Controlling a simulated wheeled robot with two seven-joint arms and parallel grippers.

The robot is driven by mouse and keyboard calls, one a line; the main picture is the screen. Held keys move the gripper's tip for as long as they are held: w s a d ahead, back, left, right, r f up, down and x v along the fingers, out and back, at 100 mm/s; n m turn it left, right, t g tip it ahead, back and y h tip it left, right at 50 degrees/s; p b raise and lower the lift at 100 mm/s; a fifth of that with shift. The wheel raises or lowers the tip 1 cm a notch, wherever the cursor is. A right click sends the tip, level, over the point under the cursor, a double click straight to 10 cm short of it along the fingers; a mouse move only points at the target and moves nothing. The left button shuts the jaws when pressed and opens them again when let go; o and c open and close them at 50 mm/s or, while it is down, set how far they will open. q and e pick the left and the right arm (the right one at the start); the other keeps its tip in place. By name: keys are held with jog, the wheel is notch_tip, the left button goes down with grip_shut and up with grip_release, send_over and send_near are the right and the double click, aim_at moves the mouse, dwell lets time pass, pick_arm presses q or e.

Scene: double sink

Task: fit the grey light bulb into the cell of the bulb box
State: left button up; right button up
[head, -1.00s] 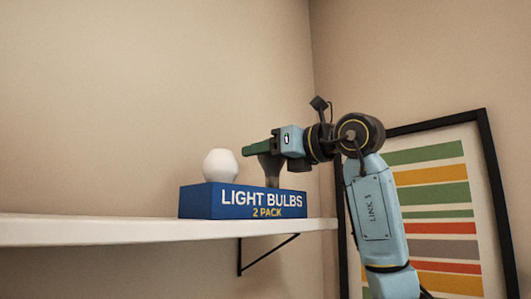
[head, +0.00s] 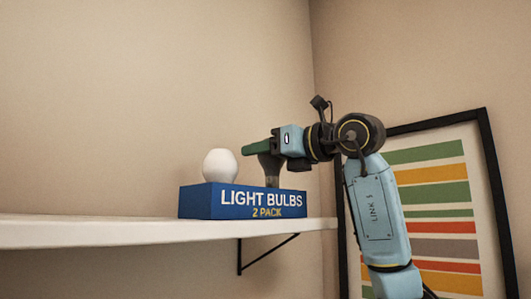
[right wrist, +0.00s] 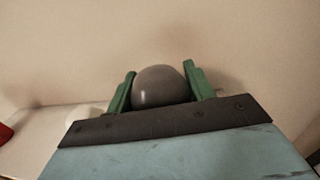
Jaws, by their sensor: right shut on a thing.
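The blue bulb box (head: 243,203) stands on a white shelf and reads "LIGHT BULBS 2 PACK". A white bulb (head: 220,166) sits upright in its left part. My right gripper (head: 258,147) is over the right part of the box. It is shut on the grey light bulb (head: 272,180), whose narrow end points down to the box top. The box's front wall hides the cell, so I cannot tell how deep the bulb sits. In the right wrist view the grey bulb's round end (right wrist: 160,87) is between the green fingers (right wrist: 160,85). My left gripper is not in view.
The white shelf (head: 100,232) runs to the left and is clear there. A black bracket (head: 262,252) is under it. A striped picture in a black frame (head: 435,195) is behind my right arm. The wall is close behind the box.

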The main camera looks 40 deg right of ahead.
aim_at(280, 167)
dwell(0.3)
jog(key=shift+f+b, duration=1.1)
jog(key=shift+f, duration=0.5)
jog(key=o, duration=0.8)
jog(key=shift+o, duration=0.2)
jog(key=shift+s, duration=0.1)
jog(key=shift+s+d, duration=0.1)
jog(key=shift+s, duration=0.2)
jog(key=s+d+b, duration=0.2)
jog(key=s, duration=1)
jog(key=shift+s+d+b, duration=0.2)
jog(key=shift+b, duration=0.15)
